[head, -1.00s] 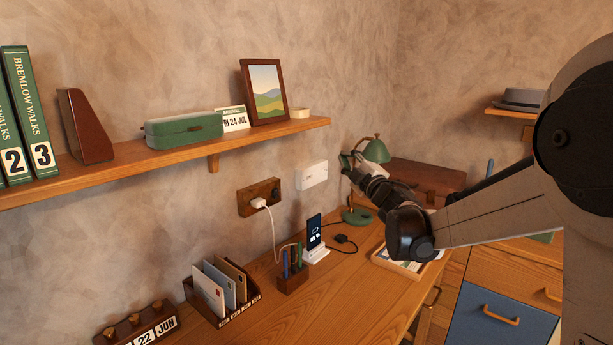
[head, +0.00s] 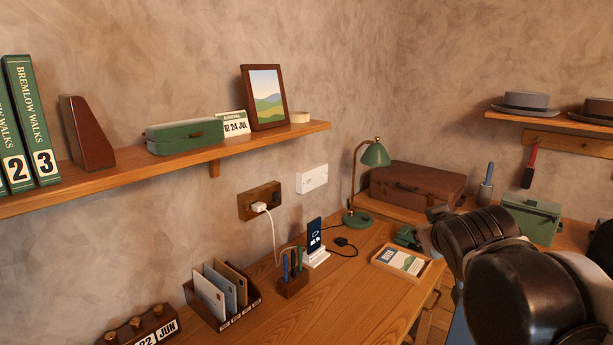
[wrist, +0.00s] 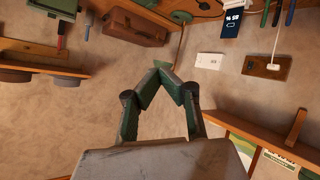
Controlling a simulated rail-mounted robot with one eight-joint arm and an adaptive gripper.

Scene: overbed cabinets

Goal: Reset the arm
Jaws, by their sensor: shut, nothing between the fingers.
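My gripper (head: 408,237) has dark green fingers and shows in the head view beyond my dark wrist, above the right part of the desk. In the wrist view my gripper (wrist: 166,74) has its fingertips together, with nothing seen between them. The wrist view looks upside down toward the wall. My arm reaches in from the lower right of the head view and covers part of the desk's right end.
The wooden desk (head: 345,290) carries a green lamp (head: 374,155), a phone stand (head: 315,255), a letter rack (head: 250,306) and a tray (head: 402,262). A wall shelf (head: 250,142) is at left. A brown suitcase (head: 415,187) and green box (head: 531,215) stand behind my arm.

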